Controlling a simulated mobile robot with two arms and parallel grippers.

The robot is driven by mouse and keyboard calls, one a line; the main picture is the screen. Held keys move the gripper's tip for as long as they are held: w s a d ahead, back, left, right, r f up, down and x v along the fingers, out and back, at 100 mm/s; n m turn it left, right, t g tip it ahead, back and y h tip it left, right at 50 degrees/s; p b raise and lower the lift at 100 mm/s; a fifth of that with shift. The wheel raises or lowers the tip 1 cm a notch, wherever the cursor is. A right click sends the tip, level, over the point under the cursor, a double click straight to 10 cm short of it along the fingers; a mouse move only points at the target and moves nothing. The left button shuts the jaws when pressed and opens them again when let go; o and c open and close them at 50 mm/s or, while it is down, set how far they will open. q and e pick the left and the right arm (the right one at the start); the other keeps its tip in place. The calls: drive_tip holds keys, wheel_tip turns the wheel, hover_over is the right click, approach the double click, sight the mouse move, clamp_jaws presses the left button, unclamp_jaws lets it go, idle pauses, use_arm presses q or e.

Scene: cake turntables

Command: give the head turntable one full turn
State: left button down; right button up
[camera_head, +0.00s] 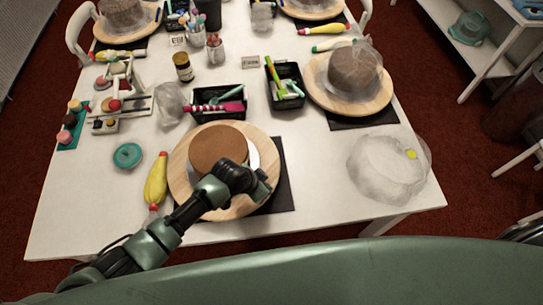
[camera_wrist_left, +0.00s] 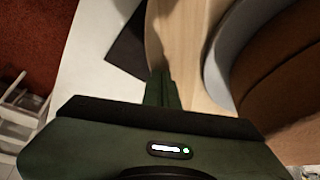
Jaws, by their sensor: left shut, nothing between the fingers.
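The nearest wooden turntable (camera_head: 183,185) stands at the front edge of the white table, on a dark mat (camera_head: 286,178). It bears a round brown cake (camera_head: 217,147) on a pale grey board. My left gripper (camera_head: 264,188) reaches over the turntable's front right part and hides some of its top. In the left wrist view, the shut fingers (camera_wrist_left: 158,88) are at the pale wooden top (camera_wrist_left: 188,75), near its rim, with the cake (camera_wrist_left: 285,70) to the right. I cannot tell whether the fingertips touch the wood. My right gripper is not in view.
A yellow piping bag (camera_head: 156,180) lies just left of the turntable. A black tool tray (camera_head: 218,104) stands behind it. Another turntable (camera_head: 350,100) with a wrapped cake is at the back right. A crumpled clear plastic cover (camera_head: 385,170) lies on the right.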

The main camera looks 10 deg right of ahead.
use_arm(q)
drive_tip(key=shift+w+d, duration=0.15)
drive_tip(key=shift+d, duration=0.1)
drive_tip(key=shift+r, duration=0.15)
wheel_tip(320, 180, up, 3)
drive_tip(key=p, duration=0.3)
drive_tip(key=shift+f, duration=0.2)
drive_tip(key=shift+a, duration=0.15)
